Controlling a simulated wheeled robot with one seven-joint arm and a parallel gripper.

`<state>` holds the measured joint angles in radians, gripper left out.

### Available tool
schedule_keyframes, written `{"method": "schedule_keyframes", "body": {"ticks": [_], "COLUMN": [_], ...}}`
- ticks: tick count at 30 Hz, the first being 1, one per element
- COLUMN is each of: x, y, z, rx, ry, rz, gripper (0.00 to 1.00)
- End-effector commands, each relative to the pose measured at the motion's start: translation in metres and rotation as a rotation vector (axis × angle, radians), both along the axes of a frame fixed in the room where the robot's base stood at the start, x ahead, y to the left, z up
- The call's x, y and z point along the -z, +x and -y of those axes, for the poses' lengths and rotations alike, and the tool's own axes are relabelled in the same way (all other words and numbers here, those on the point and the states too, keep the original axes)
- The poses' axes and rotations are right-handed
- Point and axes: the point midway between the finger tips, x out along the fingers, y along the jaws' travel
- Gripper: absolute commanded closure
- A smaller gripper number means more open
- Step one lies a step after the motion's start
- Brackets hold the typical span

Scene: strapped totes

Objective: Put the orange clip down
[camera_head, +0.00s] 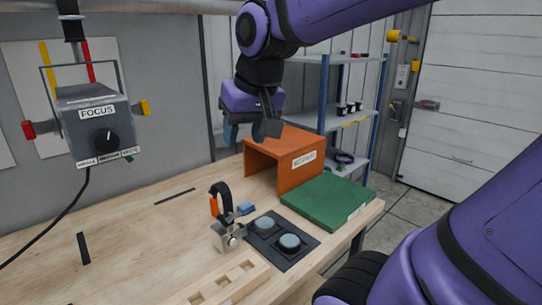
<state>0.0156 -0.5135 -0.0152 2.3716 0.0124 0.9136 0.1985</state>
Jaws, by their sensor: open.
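My gripper (249,134) is open and empty, pointing down in the air above the back of the workbench. A small orange piece (214,207), which looks like the orange clip, is at the left side of a black curved strap (221,190). The strap rises above a small metal block (228,236) on the bench. My gripper is well above and apart from it. Whether the orange piece rests on the block or grips the strap is too small to tell.
An orange open-fronted box (283,145) and a green slab (327,201) stand on the right of the bench. A FOCUS box (95,122) hangs at left. The left bench is mostly clear.

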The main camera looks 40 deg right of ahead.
Motion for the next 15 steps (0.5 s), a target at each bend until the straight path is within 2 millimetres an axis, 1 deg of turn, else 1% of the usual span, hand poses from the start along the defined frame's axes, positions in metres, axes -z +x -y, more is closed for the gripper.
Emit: {"method": "schedule_keyframes", "body": {"ticks": [1,3,6,10,15], "x": [0.001,0.004,0.01,0.015,0.018], "y": [-0.017,-0.036,-0.057,-0.074,-0.08], "z": [-0.002,-0.005,-0.007,-0.009,-0.009], "rx": [-0.036,-0.085,-0.144,-0.193,-0.214], "ry": [-0.015,-0.037,-0.065,-0.089,-0.099], "rz": [0.021,0.042,0.066,0.086,0.093], "gripper": [0.52,0.52,0.52,0.52,0.52]}}
